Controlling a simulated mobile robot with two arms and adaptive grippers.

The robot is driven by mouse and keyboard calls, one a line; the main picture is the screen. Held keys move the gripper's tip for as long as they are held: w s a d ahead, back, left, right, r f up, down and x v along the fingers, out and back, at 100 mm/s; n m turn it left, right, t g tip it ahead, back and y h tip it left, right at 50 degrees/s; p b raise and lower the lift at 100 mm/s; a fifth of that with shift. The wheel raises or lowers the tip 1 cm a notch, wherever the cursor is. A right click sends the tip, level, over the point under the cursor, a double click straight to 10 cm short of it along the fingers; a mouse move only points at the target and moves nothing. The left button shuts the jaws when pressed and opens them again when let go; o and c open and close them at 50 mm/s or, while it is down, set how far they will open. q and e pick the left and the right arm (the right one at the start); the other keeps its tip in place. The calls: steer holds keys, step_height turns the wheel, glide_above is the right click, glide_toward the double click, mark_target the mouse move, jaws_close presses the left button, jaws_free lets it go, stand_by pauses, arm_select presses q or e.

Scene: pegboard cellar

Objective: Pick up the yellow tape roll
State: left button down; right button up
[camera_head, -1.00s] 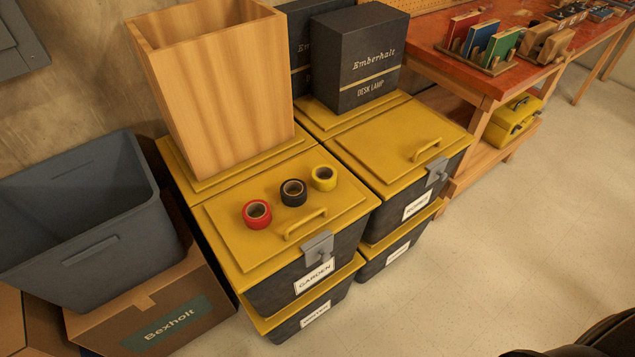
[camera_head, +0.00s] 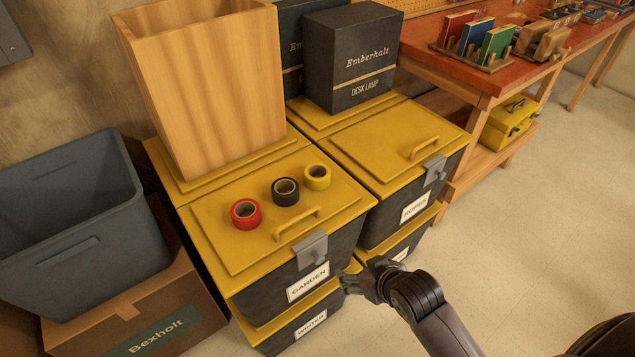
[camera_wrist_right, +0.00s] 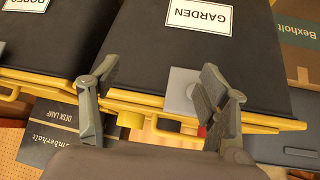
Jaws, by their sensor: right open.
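The yellow tape roll (camera_head: 317,177) sits on the yellow lid of the front-left bin, labelled GARDEN. It is the rightmost of three rolls in a row, beside a black roll (camera_head: 285,191) and a red roll (camera_head: 246,213). My right gripper (camera_head: 350,283) is in front of this bin, lower than the lid and apart from the rolls. In the right wrist view my right gripper (camera_wrist_right: 158,75) has its fingers spread with nothing between them; the bin's dark front (camera_wrist_right: 190,60) lies beyond. A yellow shape there looks like the yellow roll. My left gripper is not in view.
The lid handle (camera_head: 298,224) and grey latch (camera_head: 312,249) are at the lid's front. A tall wooden box (camera_head: 205,90) stands behind the rolls. A grey tub (camera_head: 80,225) is at left. A second yellow-lidded bin (camera_head: 400,145) adjoins at right. Floor at right is clear.

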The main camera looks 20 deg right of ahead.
steer(key=w+d+r+t+y, duration=0.1)
steer(key=w+r+t, duration=0.4)
steer(key=w+r, duration=0.65)
glide_toward(318, 175)
steer(key=shift+w+a+b, duration=0.25)
steer(key=shift+w+b, duration=0.2)
steer(key=shift+w, duration=0.45)
steer(key=shift+a+x, duration=0.15)
steer(key=shift+x, duration=1.3)
steer(key=shift+a+x, duration=0.1)
steer(key=shift+x, duration=1.35)
steer(key=shift+r, duration=0.2)
steer(key=shift+c, duration=0.5)
steer(key=c, duration=0.9)
steer(key=shift+r, duration=0.1)
